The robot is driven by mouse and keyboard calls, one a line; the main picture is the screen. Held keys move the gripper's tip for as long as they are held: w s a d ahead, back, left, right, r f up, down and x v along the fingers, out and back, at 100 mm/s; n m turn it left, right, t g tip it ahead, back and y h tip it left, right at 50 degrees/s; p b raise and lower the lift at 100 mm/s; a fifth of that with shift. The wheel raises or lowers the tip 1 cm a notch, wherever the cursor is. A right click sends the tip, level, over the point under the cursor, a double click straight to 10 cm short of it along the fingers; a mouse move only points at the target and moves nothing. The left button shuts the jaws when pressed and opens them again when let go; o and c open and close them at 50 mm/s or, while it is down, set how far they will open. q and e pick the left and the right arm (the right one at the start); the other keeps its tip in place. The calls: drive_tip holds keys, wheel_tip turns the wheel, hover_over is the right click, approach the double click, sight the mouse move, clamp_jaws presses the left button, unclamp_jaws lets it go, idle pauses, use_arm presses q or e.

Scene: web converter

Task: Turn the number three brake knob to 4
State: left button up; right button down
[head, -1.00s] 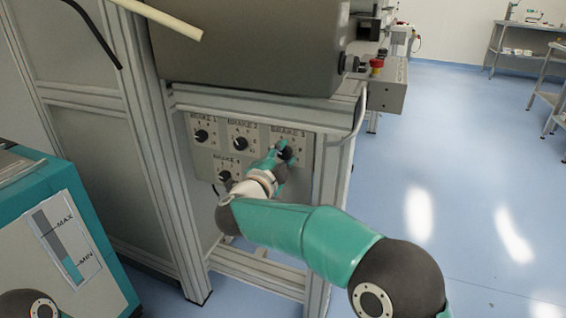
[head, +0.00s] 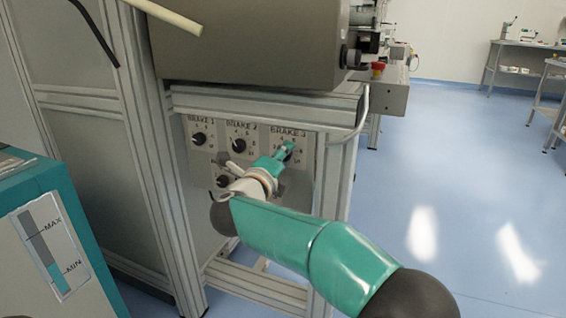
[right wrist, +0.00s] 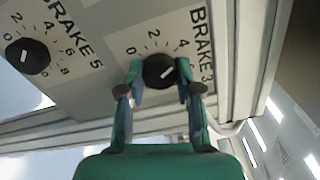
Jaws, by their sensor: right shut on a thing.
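The brake 3 knob (right wrist: 158,71) is black with a white mark, on a pale dial plate with printed numbers. In the right wrist view its mark slants toward the upper right, on the side of the printed 4; the exact setting is hard to read. My right gripper (head: 286,154) is at this knob in the head view, its teal fingers covering much of it. In the right wrist view the fingertips of the gripper (right wrist: 160,75) are shut on the knob from both sides. My left gripper is not in view.
The brake 1 knob (head: 199,139), brake 2 knob (head: 239,146) and a lower knob (head: 222,181) sit close by on the same panel. A metal frame post (head: 335,205) stands just right of the panel. A grey machine housing (head: 245,45) overhangs it.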

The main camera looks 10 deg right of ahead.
drive_tip(key=shift+f, duration=0.35)
drive_tip(key=c, duration=0.9)
unclamp_jaws()
drive_tip(key=shift+o, duration=0.6)
drive_tip(key=shift+r, duration=0.2)
drive_tip(key=shift+s+a, duration=0.1)
drive_tip(key=shift+s, duration=0.05)
drive_tip(key=v, duration=1.1)
drive_tip(key=shift+s+a, duration=0.2)
drive_tip(key=shift+s, duration=0.1)
